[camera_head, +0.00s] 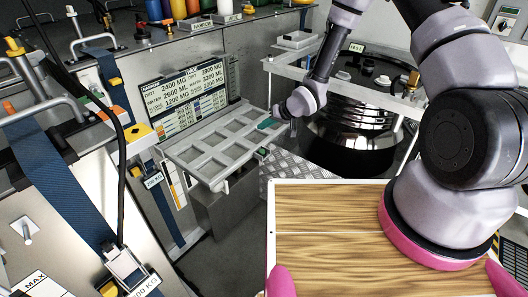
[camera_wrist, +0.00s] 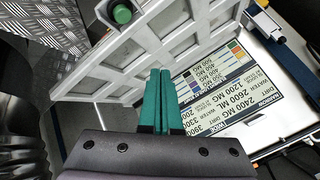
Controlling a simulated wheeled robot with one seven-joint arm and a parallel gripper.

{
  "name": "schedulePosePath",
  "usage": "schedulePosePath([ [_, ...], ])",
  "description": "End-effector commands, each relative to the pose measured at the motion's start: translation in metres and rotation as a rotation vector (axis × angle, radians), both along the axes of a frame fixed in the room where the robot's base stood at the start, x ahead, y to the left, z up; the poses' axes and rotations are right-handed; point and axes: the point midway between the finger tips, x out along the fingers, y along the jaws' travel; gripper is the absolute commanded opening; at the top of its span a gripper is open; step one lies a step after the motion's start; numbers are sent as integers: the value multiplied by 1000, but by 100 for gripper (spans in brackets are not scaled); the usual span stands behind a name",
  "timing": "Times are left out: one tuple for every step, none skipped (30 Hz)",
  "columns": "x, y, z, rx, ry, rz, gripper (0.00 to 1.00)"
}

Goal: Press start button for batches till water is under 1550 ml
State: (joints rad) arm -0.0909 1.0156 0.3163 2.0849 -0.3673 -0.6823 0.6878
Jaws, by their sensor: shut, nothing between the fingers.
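A round green button (camera_wrist: 122,13) in a dark housing shows at the top of the wrist view, beside the corner of the grey compartment tray (camera_wrist: 100,82). I cannot read a label on it. My gripper, with teal fingers (camera_wrist: 160,75), is shut and empty; its fingertips are over the tray, apart from the button in the picture. In the head view the teal fingertips (camera_head: 268,124) show near the tray's right end. A white board (camera_head: 185,97) behind the tray lists two columns, with water at 2600 ML on the left.
A shiny dark round tank (camera_head: 352,135) in a grey frame stands right of my gripper. A checker-plate step (camera_head: 300,166) lies below it. Blue straps (camera_head: 55,185) and metal rails are at left. A wooden board (camera_head: 330,245) is in the foreground.

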Motion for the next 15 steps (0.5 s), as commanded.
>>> schedulePosePath([
  [0, 0, 0, 0, 0, 0, 0],
  [0, 0, 0, -1, 0, -1, 0],
  [0, 0, -1, -1, 0, -1, 0],
  [0, 0, -2, -1, 1, 0, 0],
  [0, 0, -4, 0, 1, 1, 0],
  [0, 0, -7, 0, 1, 0, 0],
  [0, 0, -9, 0, 1, 0, 0],
  [-1, 0, -13, 0, 2, 0, 0],
  [-1, 0, -17, -1, 2, 0, 0],
  [-1, 0, -21, -1, 3, 0, 0],
  [-1, 0, -26, -1, 4, 0, 0],
  [-1, 0, -32, -1, 3, 0, 0],
  [0, 0, -36, -1, 2, 0, 0],
  [-1, 0, -41, -1, 2, 0, 0],
  [-1, 0, -47, -1, 4, 0, 0],
])
